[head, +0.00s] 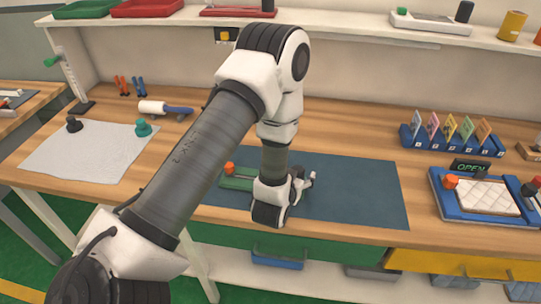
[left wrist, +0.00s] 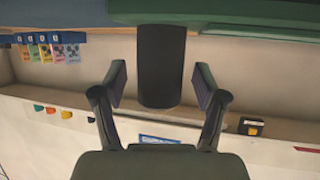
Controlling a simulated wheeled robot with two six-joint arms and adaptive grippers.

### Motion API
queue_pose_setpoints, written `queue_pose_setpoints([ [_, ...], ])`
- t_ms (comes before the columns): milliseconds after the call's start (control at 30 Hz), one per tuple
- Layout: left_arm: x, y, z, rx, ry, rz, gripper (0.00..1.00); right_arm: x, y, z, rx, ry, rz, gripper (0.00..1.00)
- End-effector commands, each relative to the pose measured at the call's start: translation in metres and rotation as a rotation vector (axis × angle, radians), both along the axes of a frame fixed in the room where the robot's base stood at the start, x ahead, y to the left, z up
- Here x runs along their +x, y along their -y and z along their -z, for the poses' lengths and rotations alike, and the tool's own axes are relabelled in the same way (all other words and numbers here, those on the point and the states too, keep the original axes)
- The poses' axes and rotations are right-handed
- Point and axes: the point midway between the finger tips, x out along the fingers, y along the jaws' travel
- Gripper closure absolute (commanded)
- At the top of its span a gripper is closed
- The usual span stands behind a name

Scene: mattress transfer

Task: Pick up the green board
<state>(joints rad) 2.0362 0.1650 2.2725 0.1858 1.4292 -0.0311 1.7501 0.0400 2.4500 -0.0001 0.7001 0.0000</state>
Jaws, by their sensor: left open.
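The green board (head: 237,184) lies on the dark blue mat (head: 360,190) and is partly hidden behind my left arm. An orange knob (head: 229,168) shows at its left end. My left gripper (head: 303,184) is low over the mat at the board's right side. In the left wrist view its two fingers (left wrist: 160,85) are apart. A black upright piece (left wrist: 161,60) shows between them, below a green surface (left wrist: 255,25) along the top edge. I cannot tell whether the fingers touch it. My right gripper is in neither view.
A white cloth (head: 85,150) with dark and green knobs lies at left, beside a white roller (head: 165,108). A blue card rack (head: 450,140) and a blue tray with a white quilted pad (head: 485,196) stand at right. The mat's right part is clear.

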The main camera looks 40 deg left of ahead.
Motion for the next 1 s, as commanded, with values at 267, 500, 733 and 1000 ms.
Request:
queue_pose_setpoints([
  [267,0.0,0.0,0.0,0.0,0.0,0.0,1.0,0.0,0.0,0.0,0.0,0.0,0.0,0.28],
  [500,0.0,0.0,0.0,0.0,0.001,0.0,1.0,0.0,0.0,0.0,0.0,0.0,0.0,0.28],
  [733,0.0,0.0,-0.008,0.0,0.001,0.0,1.0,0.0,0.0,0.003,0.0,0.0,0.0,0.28],
  [1000,-0.01,0.008,-0.033,0.002,-0.003,0.004,1.0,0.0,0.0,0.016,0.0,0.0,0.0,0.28],
])
